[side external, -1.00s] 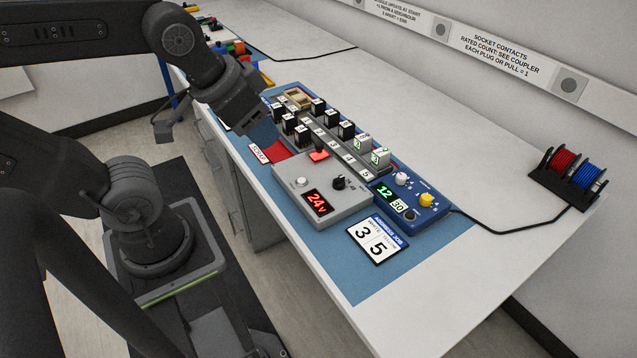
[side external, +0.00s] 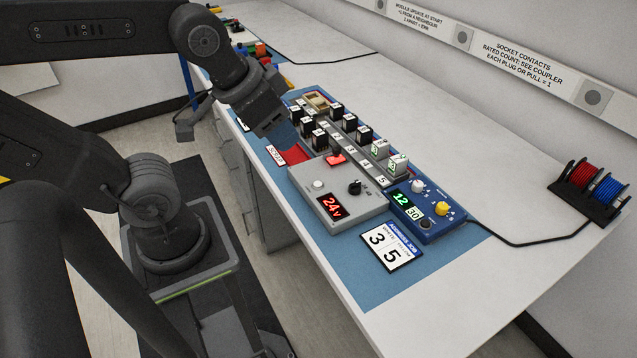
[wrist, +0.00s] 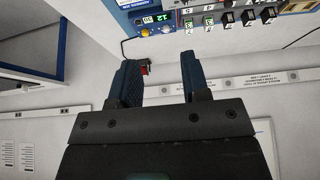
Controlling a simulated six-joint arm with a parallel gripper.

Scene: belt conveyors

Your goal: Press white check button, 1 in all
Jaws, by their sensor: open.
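A white round button (side external: 318,184) sits on the top of a grey box (side external: 300,172) with a red "24" display, in the side view. A white knob (side external: 417,186) sits on the blue unit (side external: 428,226) to its right, beside a green "12" display and a yellow knob. My gripper (side external: 282,132) hangs behind and left of the grey box, apart from the white button. In the wrist view my gripper (wrist: 160,78) is open, with nothing between its two fingers. The white button cannot be made out there; the blue unit (wrist: 150,6) shows at the top.
Black modules (side external: 320,138) stand in rows behind the grey box, with a red switch (side external: 336,159) near its rear edge. A card reading 3 and 5 (side external: 385,247) lies in front. Red and blue spools (side external: 592,188) stand far right. The bench between is clear apart from a cable.

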